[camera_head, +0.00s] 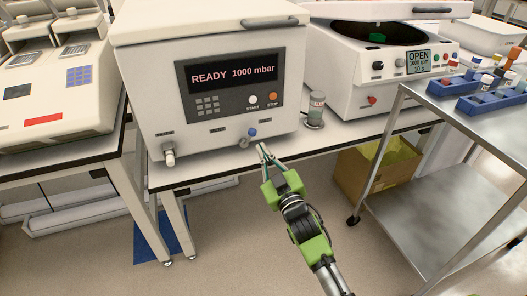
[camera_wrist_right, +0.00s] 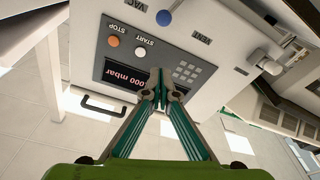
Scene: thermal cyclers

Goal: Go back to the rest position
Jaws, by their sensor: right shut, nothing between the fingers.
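My right gripper (camera_head: 262,150) is shut and empty in the head view. It is in front of the lower right part of a white box-shaped device (camera_head: 180,105), close to a blue knob (camera_head: 252,132). The device's display reads "READY 1000 mbar". In the right wrist view my shut fingertips (camera_wrist_right: 163,88) show in front of the device's dark panel (camera_wrist_right: 130,70), with the blue knob (camera_wrist_right: 164,18) beyond them. I cannot tell whether the fingertips touch anything. My left gripper is not in view.
A centrifuge (camera_head: 370,70) with its lid up stands to the right, its screen reading "OPEN". A small lidded jar (camera_head: 316,108) stands between the devices. A steel cart (camera_head: 440,125) with blue racks (camera_head: 475,100) is at the right. Thermal cyclers (camera_head: 50,80) stand at the left.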

